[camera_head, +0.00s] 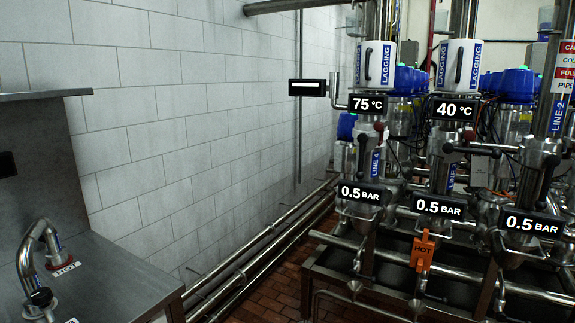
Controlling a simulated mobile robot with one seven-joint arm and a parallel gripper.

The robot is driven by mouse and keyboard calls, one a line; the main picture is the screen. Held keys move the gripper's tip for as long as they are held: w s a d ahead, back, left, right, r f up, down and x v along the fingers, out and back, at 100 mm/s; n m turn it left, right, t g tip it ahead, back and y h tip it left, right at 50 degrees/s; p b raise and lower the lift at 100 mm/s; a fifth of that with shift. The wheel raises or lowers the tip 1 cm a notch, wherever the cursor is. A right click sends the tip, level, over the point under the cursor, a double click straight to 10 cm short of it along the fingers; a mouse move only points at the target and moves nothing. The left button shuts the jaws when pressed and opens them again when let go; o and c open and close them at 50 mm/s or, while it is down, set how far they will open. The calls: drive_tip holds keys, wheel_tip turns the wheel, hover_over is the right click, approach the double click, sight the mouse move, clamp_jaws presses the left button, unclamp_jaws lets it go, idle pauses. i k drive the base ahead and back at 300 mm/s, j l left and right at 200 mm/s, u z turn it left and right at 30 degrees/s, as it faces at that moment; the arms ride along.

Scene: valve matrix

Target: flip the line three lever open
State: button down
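Three upright steel pipe lines stand at the right. The left one has a blue LINE 4 label (375,165) and the right one a blue LINE 2 label (557,115). The middle line (440,170) stands between them, under the 40 °C sign (454,109); its own blue label (452,178) is too small to read. A lever with a dark ball end (448,148) sits by the middle line and runs roughly level to the right. I cannot tell which line it belongs to or its valve's state. My gripper is not in view.
Pressure signs reading 0.5 BAR (438,206) front the pipes. A steel counter (110,265) with a bent pipe (35,255) stands at the left. Long floor pipes (255,262) run along the tiled wall.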

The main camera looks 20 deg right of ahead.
sight(447, 149)
drive_tip(key=z, duration=1.6)
drive_tip(key=i+j+z, duration=0.2)
drive_tip(key=i+j, duration=0.25)
drive_tip(key=i, duration=0.05)
